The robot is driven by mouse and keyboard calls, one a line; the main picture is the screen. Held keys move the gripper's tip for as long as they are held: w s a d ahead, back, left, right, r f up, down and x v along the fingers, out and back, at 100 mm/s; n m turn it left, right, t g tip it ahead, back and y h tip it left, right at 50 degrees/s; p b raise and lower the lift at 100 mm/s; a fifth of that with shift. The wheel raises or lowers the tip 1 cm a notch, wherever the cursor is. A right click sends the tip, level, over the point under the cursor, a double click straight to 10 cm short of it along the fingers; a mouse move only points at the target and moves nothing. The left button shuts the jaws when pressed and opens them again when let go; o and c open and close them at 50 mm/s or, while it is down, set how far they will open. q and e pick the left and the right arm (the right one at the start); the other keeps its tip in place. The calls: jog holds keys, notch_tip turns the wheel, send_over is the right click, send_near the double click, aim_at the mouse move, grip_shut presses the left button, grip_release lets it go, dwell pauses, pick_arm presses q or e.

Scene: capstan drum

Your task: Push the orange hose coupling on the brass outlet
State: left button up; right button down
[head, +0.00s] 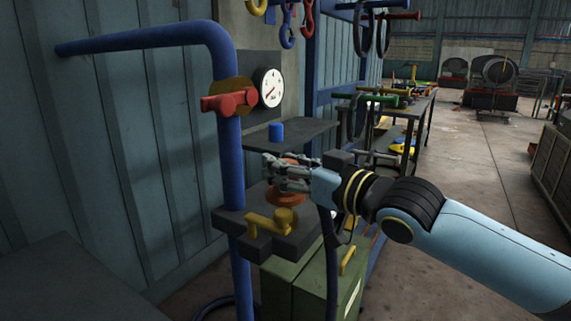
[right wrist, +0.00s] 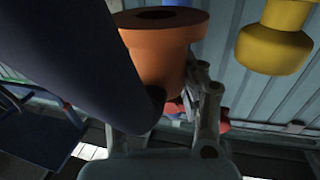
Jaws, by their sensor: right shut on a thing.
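The orange hose coupling (head: 286,196) is in my right gripper (head: 284,174), whose fingers are shut around it and hide part of it. In the right wrist view the orange coupling (right wrist: 162,42) shows its round open end, with a dark hose (right wrist: 85,60) passing close in front at the left. The yellow brass outlet (head: 284,216) is on a dark block just below the coupling in the head view. In the right wrist view the brass outlet (right wrist: 275,42) is to the right of the coupling, with a visible gap between them. My left gripper is not in view.
A blue pipe (head: 232,165) with a red valve handle (head: 230,102) and a round gauge (head: 270,87) stands left of the gripper. A dark shelf with a blue cylinder (head: 276,132) is behind. A green cabinet (head: 290,285) is below. Open floor lies at the right.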

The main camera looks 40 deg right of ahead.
jog(key=shift+f+b, duration=1)
jog(key=shift+f, duration=0.55)
jog(key=shift+f, duration=0.1)
jog(key=c, duration=0.7)
grip_release()
jog(key=shift+f, duration=0.1)
jog(key=shift+c, duration=0.2)
jog(key=shift+o, duration=0.4)
jog(key=shift+d+f, duration=0.1)
notch_tip(320, 180, up, 11)
jog(key=shift+f, duration=0.15)
